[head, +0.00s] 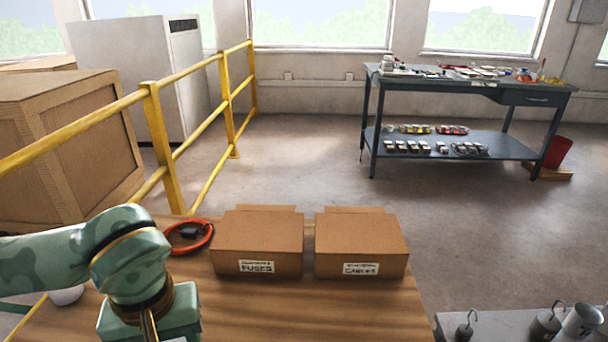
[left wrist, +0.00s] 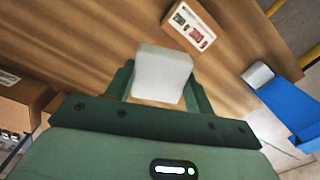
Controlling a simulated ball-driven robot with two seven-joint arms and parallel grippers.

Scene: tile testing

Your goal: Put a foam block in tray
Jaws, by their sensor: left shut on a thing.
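A white foam block (left wrist: 161,72) sits between the fingers of my left gripper (left wrist: 160,84) in the left wrist view. The gripper is shut on it, over the wooden table. In the head view my left gripper (head: 150,325) is at the lower left, pointing down; its fingers and the block are hidden or out of frame there. A blue object, perhaps the tray (left wrist: 290,105), lies to the right in the left wrist view, apart from the block. A white piece (left wrist: 257,75) is at its upper end. My right gripper is not in view.
Two cardboard boxes, fuses (head: 257,246) and cables (head: 360,246), stand at the table's far side. An orange cable loop (head: 190,236) lies left of them. A small labelled box (left wrist: 195,28) lies beyond the block. Bare tabletop (head: 300,310) shows in front.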

